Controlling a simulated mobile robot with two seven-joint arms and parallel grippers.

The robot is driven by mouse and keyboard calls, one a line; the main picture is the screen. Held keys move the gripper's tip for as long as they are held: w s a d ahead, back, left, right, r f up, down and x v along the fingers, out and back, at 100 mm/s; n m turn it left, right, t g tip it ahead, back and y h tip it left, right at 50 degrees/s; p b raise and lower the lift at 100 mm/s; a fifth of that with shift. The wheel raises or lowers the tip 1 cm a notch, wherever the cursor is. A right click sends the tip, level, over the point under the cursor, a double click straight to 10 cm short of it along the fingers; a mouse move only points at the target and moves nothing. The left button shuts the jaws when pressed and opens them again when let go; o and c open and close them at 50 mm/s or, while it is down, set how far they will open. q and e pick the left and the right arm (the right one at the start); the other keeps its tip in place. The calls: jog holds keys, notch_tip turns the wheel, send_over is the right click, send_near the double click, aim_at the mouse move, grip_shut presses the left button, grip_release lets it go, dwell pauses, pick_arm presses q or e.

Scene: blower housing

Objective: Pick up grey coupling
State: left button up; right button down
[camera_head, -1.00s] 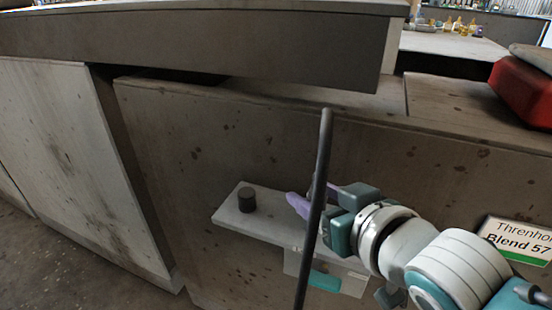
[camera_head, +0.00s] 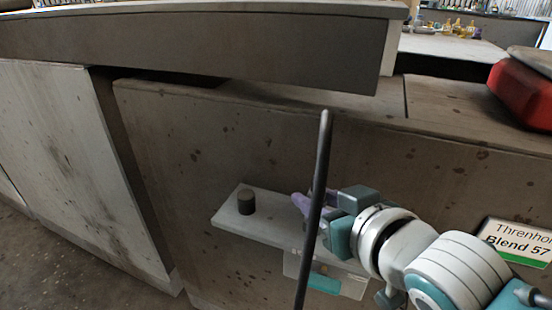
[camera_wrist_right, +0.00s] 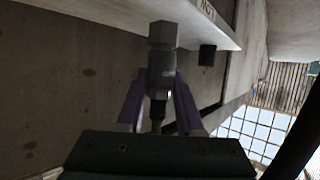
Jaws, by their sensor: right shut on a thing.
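The grey coupling (camera_wrist_right: 162,62) is a metal piece with a hexagonal end. In the right wrist view it stands between the two purple fingers of my right gripper (camera_wrist_right: 160,90), which is shut on it. In the head view my right gripper (camera_head: 308,203) is at the right part of a narrow pale shelf (camera_head: 258,229). A thin dark rod partly covers it there, and the coupling cannot be made out. In the wrist view the coupling is close to the shelf edge (camera_wrist_right: 190,28); I cannot tell whether they touch. My left gripper is not in view.
A dark cylinder (camera_head: 246,202) stands on the shelf left of my gripper; it also shows in the wrist view (camera_wrist_right: 207,55). The upright dark rod (camera_head: 319,170) crosses in front. A red case (camera_head: 520,95) sits at upper right.

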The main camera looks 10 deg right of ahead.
notch_tip(320, 180, up, 20)
jog(key=p, duration=0.8)
